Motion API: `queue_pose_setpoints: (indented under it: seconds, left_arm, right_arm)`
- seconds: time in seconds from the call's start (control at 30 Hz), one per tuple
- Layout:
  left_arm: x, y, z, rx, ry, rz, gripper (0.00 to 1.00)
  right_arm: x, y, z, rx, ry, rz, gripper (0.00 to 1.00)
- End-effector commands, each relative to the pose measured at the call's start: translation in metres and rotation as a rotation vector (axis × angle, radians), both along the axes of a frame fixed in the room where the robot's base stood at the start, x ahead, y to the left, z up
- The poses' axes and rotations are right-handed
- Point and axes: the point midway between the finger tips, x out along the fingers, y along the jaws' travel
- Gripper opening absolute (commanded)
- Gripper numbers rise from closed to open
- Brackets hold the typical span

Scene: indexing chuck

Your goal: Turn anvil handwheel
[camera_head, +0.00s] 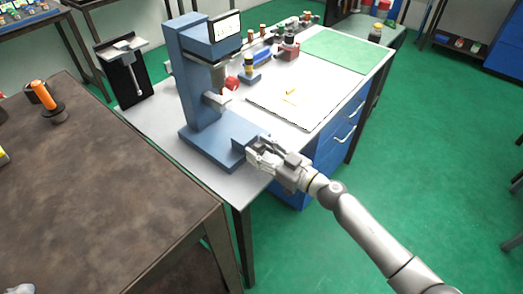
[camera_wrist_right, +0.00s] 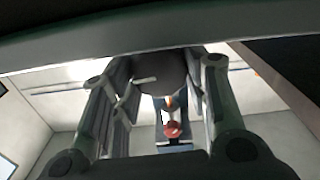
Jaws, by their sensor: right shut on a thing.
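The blue bench machine (camera_head: 195,85) stands upright on the light table, with a display on its head and a low blue block at the front of its base. My right gripper (camera_head: 262,154) is at that block. In the right wrist view its fingers (camera_wrist_right: 160,100) are shut on a dark round part with a light mark, which looks like the anvil handwheel (camera_wrist_right: 160,72). In the head view the gripper hides the wheel. A red knob (camera_wrist_right: 172,130) shows beyond it. A pale grey piece at the lower left corner may be my left gripper (camera_head: 20,288); its jaws cannot be made out.
A white board (camera_head: 290,105) with small yellow pieces lies right of the machine. A green mat (camera_head: 348,48) is behind it. A black stand (camera_head: 122,75) is left of the machine. A brown table (camera_head: 95,190) at the left holds an orange-handled tool (camera_head: 44,96).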

Motion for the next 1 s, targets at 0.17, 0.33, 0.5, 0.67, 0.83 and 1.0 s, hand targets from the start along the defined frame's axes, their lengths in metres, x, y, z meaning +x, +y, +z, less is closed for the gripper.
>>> queue_pose_setpoints:
  seconds: [0.17,0.33,0.5,0.67,0.83,1.0]
  left_arm:
    - [0.0005,-0.0006,0.0030,-0.001,-0.001,-0.001,0.63]
    - [0.0008,-0.0007,0.0066,-0.001,-0.002,-0.001,0.63]
    - [0.0010,-0.0008,0.0091,-0.001,-0.002,-0.001,0.63]
    - [0.0012,-0.0008,0.0100,-0.001,-0.002,-0.002,0.63]
    - [0.0013,-0.0007,0.0102,-0.001,-0.002,-0.002,0.63]
    - [0.0013,-0.0006,0.0101,-0.001,-0.002,-0.001,0.63]
  right_arm:
    - [-0.0002,0.0000,0.0007,-0.040,-0.038,0.000,0.18]
    - [-0.0003,0.0001,0.0012,-0.112,-0.112,-0.001,0.18]
    - [-0.0007,0.0007,0.0004,-0.206,-0.204,-0.001,0.18]
    - [-0.0011,0.0011,0.0000,-0.286,-0.286,0.000,0.18]
    - [-0.0013,0.0012,-0.0003,-0.357,-0.357,0.000,0.18]
    - [-0.0016,0.0015,-0.0006,-0.405,-0.405,0.000,0.18]
